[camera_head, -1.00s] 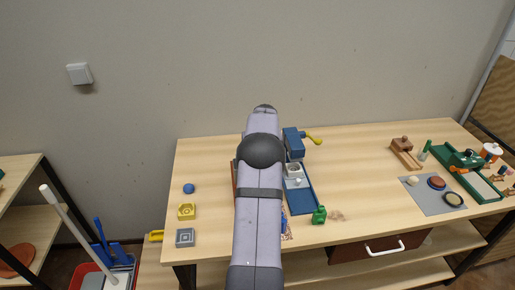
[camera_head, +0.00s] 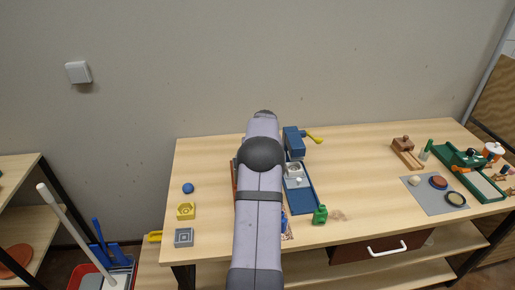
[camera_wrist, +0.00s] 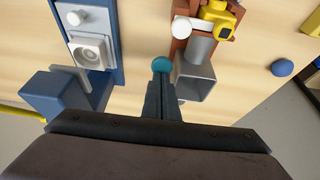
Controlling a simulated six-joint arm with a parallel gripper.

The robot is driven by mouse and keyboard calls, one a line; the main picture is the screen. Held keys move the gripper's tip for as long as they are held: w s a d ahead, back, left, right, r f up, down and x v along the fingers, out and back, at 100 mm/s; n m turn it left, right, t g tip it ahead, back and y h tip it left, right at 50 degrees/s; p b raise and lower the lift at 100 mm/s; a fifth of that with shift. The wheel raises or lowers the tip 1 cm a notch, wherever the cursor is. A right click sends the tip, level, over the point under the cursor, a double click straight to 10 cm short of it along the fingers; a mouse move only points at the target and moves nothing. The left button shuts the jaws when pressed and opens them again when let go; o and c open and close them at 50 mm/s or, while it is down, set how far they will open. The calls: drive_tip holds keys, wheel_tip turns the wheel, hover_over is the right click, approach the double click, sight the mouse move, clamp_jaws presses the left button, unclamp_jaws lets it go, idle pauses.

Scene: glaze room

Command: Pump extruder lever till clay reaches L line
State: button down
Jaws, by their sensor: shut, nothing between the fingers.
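A blue extruder (camera_head: 292,140) with a yellow lever (camera_head: 314,136) stands right of my arm in the head view, its lever pointing right. A long blue bed (camera_head: 304,201) runs from it toward the table's front. In the wrist view the blue body (camera_wrist: 52,96) is at lower left, with a square pale die block (camera_wrist: 90,50) and a white knob (camera_wrist: 76,18) on the bed. My gripper (camera_wrist: 162,78) is shut and empty, beside the bed and apart from the lever. A teal disc (camera_wrist: 161,65) shows at the fingertips; contact is unclear. No L line or clay column is readable.
A brown wooden device with a grey square tube (camera_wrist: 194,83) stands close right of my fingers in the wrist view. The table right of the blue bed is mostly clear.

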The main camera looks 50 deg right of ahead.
drive_tip(key=shift+f, duration=0.45)
drive_tip(key=shift+r, duration=0.2)
wheel_tip(320, 180, up, 9)
drive_tip(key=p, duration=0.6)
drive_tip(key=shift+r+p, duration=0.2)
drive_tip(key=shift+p, duration=0.1)
drive_tip(key=shift+f, duration=0.2)
idle(0.4)
